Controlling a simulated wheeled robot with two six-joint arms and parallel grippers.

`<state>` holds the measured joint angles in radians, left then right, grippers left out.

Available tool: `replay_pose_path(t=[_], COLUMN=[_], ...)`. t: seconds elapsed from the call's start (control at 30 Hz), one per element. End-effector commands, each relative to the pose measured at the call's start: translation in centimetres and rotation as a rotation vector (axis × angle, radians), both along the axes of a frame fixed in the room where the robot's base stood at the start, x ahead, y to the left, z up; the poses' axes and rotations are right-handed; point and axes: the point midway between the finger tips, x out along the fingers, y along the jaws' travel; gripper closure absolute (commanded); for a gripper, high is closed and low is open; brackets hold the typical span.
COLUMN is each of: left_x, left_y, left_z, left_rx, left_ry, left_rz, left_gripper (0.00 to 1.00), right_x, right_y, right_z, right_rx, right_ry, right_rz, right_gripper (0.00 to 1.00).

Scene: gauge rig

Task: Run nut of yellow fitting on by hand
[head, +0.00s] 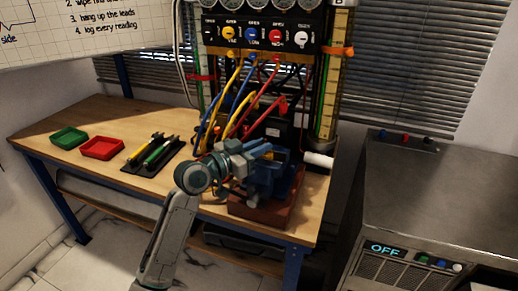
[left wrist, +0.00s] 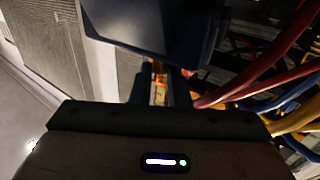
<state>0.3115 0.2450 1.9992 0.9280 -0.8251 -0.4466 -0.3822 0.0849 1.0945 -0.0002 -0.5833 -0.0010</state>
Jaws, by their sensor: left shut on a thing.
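A blue vise (head: 283,183) stands on a red-brown base (head: 262,212) at the front right of the bench. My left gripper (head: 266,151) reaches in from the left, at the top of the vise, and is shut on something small. A bit of yellow, probably the yellow fitting (head: 268,156), shows beside the fingers. In the left wrist view a small orange-yellow piece (left wrist: 159,82) shows beyond the gripper body, below a dark blue-grey block. The nut cannot be made out; the fingers and shadow hide it. My right gripper is not in view.
Yellow, blue and red hoses (head: 237,100) hang from the gauge panel (head: 262,34) close behind the gripper. A green tray (head: 69,138), a red tray (head: 101,148) and a black tool mat (head: 153,157) lie left on the bench. A metal cabinet (head: 440,185) stands right.

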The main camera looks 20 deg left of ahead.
Motion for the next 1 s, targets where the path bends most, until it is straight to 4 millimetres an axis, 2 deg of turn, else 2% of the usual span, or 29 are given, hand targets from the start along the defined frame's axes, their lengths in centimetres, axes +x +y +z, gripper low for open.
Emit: replay_pose_path(t=[0.13,0.17,0.27,0.67,0.73,0.83,1.0], left_x=[0.0,0.0,0.0,-0.5,-1.0,-2.3,-4.5], left_y=[0.0,0.0,0.0,0.4,0.8,1.6,3.0], left_z=[0.0,0.0,0.0,-0.1,-0.2,-0.3,-0.3], left_rx=[0.0,0.0,0.0,0.001,0.004,0.007,0.008], left_ry=[0.0,0.0,0.0,0.0,0.0,-0.001,0.0], left_rz=[0.001,0.001,0.001,0.002,0.003,0.003,0.002], left_gripper=[1.0,0.83,0.63,0.63,0.63,0.63,0.63], right_x=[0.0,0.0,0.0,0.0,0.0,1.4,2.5], right_y=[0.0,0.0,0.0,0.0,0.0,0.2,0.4], right_z=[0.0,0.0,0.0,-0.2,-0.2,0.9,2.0], right_rx=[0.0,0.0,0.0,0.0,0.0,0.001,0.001], right_ry=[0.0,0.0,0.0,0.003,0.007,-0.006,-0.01], right_rz=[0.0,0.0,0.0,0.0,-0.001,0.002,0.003], right_gripper=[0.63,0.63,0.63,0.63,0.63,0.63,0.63])
